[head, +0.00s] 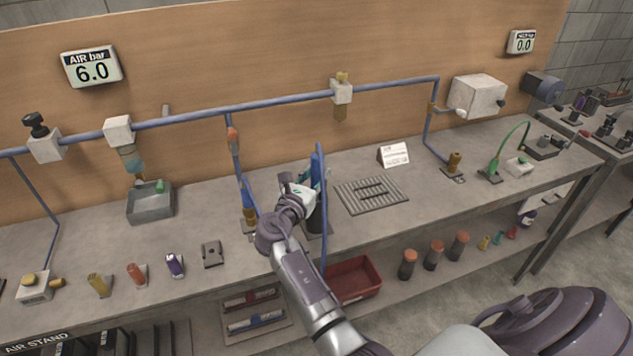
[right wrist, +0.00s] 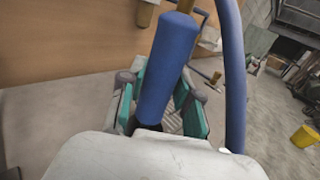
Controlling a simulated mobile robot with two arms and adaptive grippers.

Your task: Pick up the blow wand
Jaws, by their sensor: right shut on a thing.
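The blow wand (head: 317,166) stands upright near the front middle of the bench, its blue sleeve showing above my gripper. In the right wrist view the blue sleeve (right wrist: 166,72) with a brass-coloured top runs between the fingers. My right gripper (head: 308,190) is shut on the wand, its teal pads on either side of the sleeve; it also shows in the right wrist view (right wrist: 162,100). The wand's lower part is hidden behind my gripper in the head view. A blue hose (head: 323,252) runs beside the wand and hangs past the bench edge. My left gripper is not in view.
A ribbed grey plate (head: 371,195) lies right of the wand, with a white card (head: 393,154) behind it. A blue hose with a brass fitting (head: 249,208) hangs just left. A red tray (head: 354,279) sits on the lower shelf.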

